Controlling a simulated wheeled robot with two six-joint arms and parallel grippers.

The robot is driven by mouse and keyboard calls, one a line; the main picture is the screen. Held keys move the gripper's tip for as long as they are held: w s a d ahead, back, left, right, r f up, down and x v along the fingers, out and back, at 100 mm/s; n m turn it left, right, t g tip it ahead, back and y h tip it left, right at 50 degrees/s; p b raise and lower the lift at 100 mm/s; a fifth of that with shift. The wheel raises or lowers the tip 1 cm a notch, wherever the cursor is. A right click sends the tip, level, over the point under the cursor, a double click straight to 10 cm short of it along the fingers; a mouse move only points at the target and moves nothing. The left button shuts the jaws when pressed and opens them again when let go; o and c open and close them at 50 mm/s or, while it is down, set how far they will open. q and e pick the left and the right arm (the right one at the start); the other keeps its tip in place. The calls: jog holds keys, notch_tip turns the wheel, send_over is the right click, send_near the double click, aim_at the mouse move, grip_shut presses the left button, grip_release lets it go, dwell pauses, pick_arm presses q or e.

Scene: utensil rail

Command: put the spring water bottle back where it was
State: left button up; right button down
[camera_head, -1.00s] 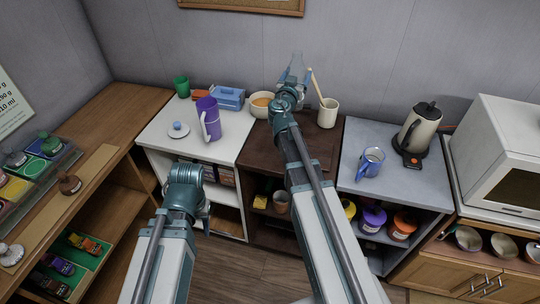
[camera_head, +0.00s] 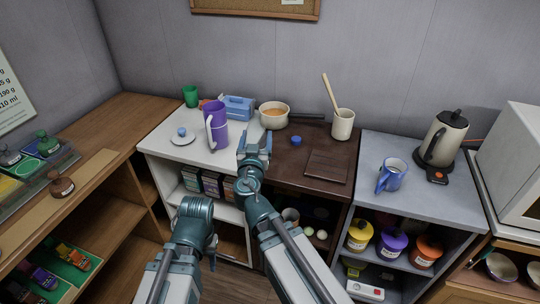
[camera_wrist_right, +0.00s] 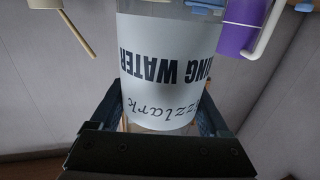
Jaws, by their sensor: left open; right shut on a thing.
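The spring water bottle (camera_wrist_right: 160,75), with a white label reading "…ING WATER" upside down, fills the middle of the right wrist view. My right gripper (camera_wrist_right: 165,125) is shut on it, a dark finger on each side. In the head view my right gripper (camera_head: 254,148) is in front of the white and brown counters; I cannot make out the bottle there. My left gripper (camera_head: 211,243) is low, left of the right arm, in front of the white cabinet; it is open, its fingers mostly hidden by its own arm.
A purple pitcher (camera_head: 216,128) and white plate (camera_head: 183,139) stand on the white counter. A blue mug (camera_head: 390,176) and kettle (camera_head: 443,138) stand on the grey counter.

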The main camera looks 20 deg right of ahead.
jog(key=w+d+f+b, duration=0.2)
jog(key=w+d, duration=0.2)
jog(key=w, duration=0.3)
jog(key=w+d+f+b, duration=0.3)
jog(key=w+d, duration=0.1)
jog(key=w, duration=0.3)
jog(key=shift+s, duration=0.1)
jog(key=shift+f, duration=0.15)
grip_release()
